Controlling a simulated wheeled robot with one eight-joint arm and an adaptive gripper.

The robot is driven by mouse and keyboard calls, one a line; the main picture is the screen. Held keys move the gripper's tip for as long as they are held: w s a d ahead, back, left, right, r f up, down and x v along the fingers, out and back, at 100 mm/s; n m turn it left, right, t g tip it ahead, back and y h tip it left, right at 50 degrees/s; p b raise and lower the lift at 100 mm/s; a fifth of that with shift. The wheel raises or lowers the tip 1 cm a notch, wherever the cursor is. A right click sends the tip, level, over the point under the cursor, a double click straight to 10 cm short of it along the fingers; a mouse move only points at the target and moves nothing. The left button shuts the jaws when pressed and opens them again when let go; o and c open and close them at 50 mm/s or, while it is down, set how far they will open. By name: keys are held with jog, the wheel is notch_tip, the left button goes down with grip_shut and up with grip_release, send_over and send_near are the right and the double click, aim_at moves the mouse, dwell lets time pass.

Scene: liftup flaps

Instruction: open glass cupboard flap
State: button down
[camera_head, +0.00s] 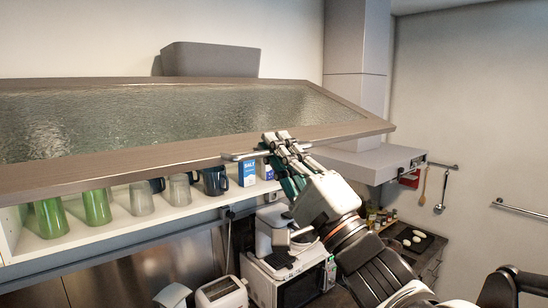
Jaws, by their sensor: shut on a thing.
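The glass cupboard flap (180,118) is a textured glass panel in a brown wooden frame. It is raised and tilted outward, with its lower edge well clear of the cupboard shelf (120,226). A metal bar handle (238,156) sits on the lower edge of the frame. My gripper (275,142) is at the handle's right part, with its fingers closed around it. The fingers cover part of the handle.
The open shelf holds green glasses (96,207), clear glasses (142,199), dark mugs (215,180) and a blue salt box (247,172). A range hood (365,160) stands close to the right. Below are a microwave (300,287) and a toaster (222,294).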

jog(key=shift+s+d+r+p, duration=0.15)
jog(key=shift+r+p, duration=0.15)
jog(key=shift+r, duration=0.35)
jog(key=shift+s+d+r+p, duration=0.1)
jog(key=shift+r+p, duration=0.2)
jog(key=shift+r, duration=0.3)
jog(key=c, duration=1.7)
grip_release()
jog(key=shift+s, duration=0.1)
jog(key=v, duration=1.2)
